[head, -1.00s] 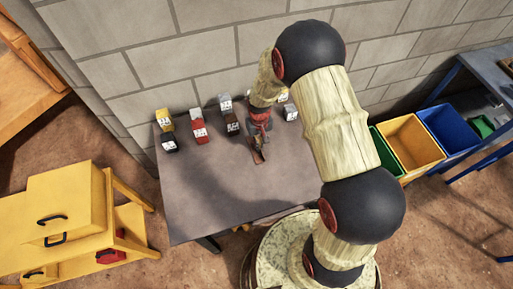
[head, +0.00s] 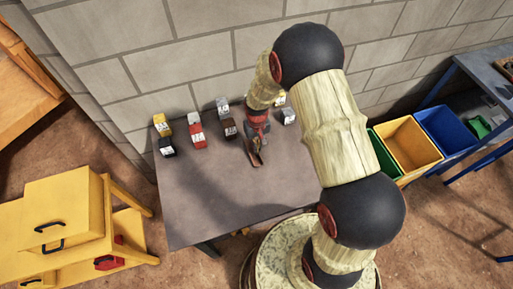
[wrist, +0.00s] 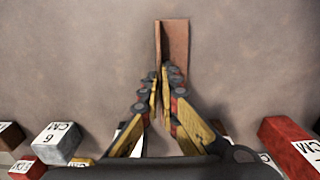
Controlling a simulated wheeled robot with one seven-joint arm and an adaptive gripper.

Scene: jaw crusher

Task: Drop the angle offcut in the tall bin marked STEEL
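The angle offcut, a short reddish-brown L-shaped piece, is at the tips of my gripper in the wrist view (wrist: 176,45). One flange stands edge-on between my fingertips; the other spreads to the right. My gripper (wrist: 163,76) looks shut on the standing flange. In the head view the offcut (head: 254,157) is below my gripper (head: 258,137), over the grey table. I cannot tell whether it touches the tabletop. Right of the table are a green bin (head: 386,152), a yellow bin (head: 411,148) and a blue bin (head: 446,130). No STEEL marking is readable.
Small labelled blocks stand along the back of the grey table (head: 205,205), among them a red block (head: 197,133). A block wall (head: 180,70) is behind. A yellow cabinet (head: 50,220) is at left, a blue-legged bench (head: 470,75) at right. The table front is clear.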

